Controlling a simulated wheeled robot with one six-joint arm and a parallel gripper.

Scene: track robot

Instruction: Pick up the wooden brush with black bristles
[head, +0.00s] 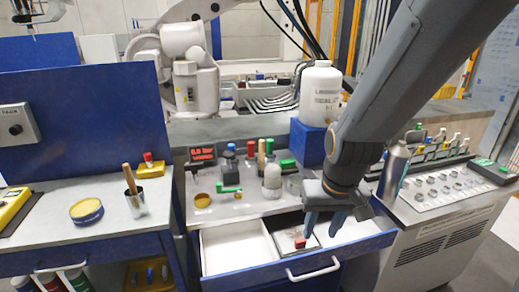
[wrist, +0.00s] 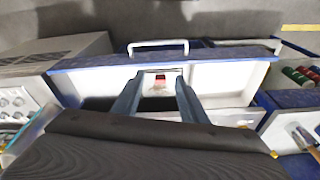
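A wooden handle (head: 129,178) stands up, slightly tilted, out of a small metal cup (head: 137,204) on the left workbench. It may be the brush; no black bristles can be made out, and its lower end is hidden in the cup. The cup also shows at the right edge of the wrist view (wrist: 302,137). My gripper (head: 323,228) is open and empty, pointing down over the open drawer, well to the right of the cup. In the wrist view its two fingers (wrist: 158,90) stand apart, with a small red-topped item (wrist: 160,80) seen between them.
The open blue-fronted drawer (head: 283,273) has white compartments and sticks out below the counter. A spray can (head: 393,172) and a white bottle (head: 320,95) stand near my arm.

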